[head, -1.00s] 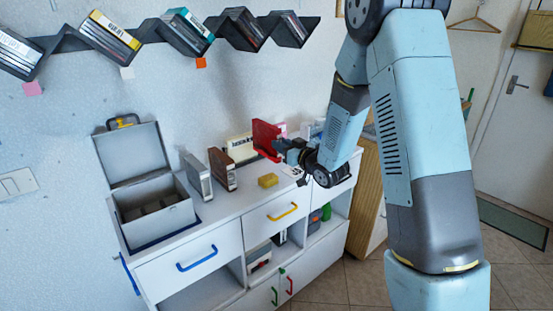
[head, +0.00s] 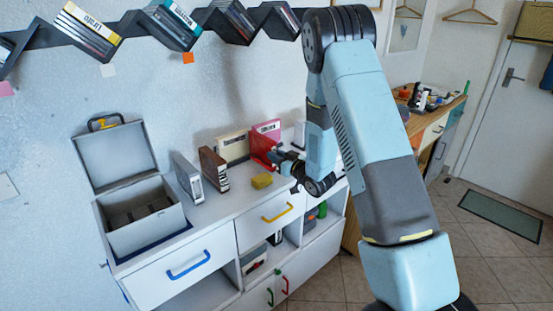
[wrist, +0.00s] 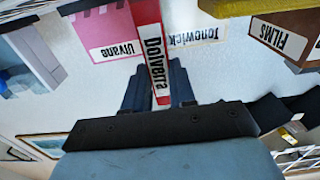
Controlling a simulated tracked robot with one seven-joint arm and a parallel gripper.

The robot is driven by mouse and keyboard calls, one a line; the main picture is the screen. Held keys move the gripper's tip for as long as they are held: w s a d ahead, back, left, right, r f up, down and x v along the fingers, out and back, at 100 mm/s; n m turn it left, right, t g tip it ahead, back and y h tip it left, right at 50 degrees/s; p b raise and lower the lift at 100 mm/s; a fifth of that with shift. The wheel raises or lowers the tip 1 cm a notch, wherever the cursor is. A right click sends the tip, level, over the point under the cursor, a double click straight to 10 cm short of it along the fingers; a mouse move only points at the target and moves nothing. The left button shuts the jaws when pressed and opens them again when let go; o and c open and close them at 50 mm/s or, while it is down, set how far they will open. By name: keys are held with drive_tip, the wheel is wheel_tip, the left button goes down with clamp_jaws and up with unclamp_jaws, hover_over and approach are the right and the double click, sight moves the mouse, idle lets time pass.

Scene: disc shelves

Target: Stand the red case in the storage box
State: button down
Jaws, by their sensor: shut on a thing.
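The red case (head: 262,147) is held in my gripper (head: 277,158) above the back right of the white cabinet top. In the wrist view the red case (wrist: 148,12) stands between my two fingers (wrist: 155,88), its white "Dolverra" label facing the camera. The storage box (head: 146,222) is a grey box with its lid (head: 116,158) swung open against the wall, at the cabinet's left end. Dark dividers show inside it. The case is well to the right of the box. Whether the case touches the cabinet top, I cannot tell.
A grey case (head: 187,178) and a brown case (head: 214,169) stand between the box and my gripper. A yellow block (head: 262,180) lies in front of the red case. A cream case (head: 232,147) and a pink case (head: 266,128) stand behind. A zigzag shelf (head: 130,22) hangs above.

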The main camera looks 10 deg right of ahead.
drive_tip(key=shift+a+f, duration=0.15)
drive_tip(key=shift+f, duration=0.35)
drive_tip(key=c, duration=0.9)
unclamp_jaws()
drive_tip(key=shift+a, duration=0.1)
drive_tip(key=shift+c, duration=0.2)
drive_tip(key=v, duration=1.2)
drive_tip(key=s+d+r+m+g+h, duration=0.2)
drive_tip(key=d+r+h, duration=0.25)
drive_tip(key=r, duration=0.45)
drive_tip(key=s+d+r+m+g+h, duration=0.1)
drive_tip(key=s+d+r+m+h, duration=0.15)
drive_tip(key=r+h, duration=0.4)
drive_tip(key=s+r+m+g, duration=0.1)
drive_tip(key=s+r+g, duration=0.2)
drive_tip(key=s, duration=1.1)
drive_tip(key=s+r+m+g+y, duration=0.1)
drive_tip(key=s+r+g, duration=0.2)
drive_tip(key=s+r, duration=0.4)
drive_tip(key=s, duration=0.7)
drive_tip(key=shift+s+r, duration=0.1)
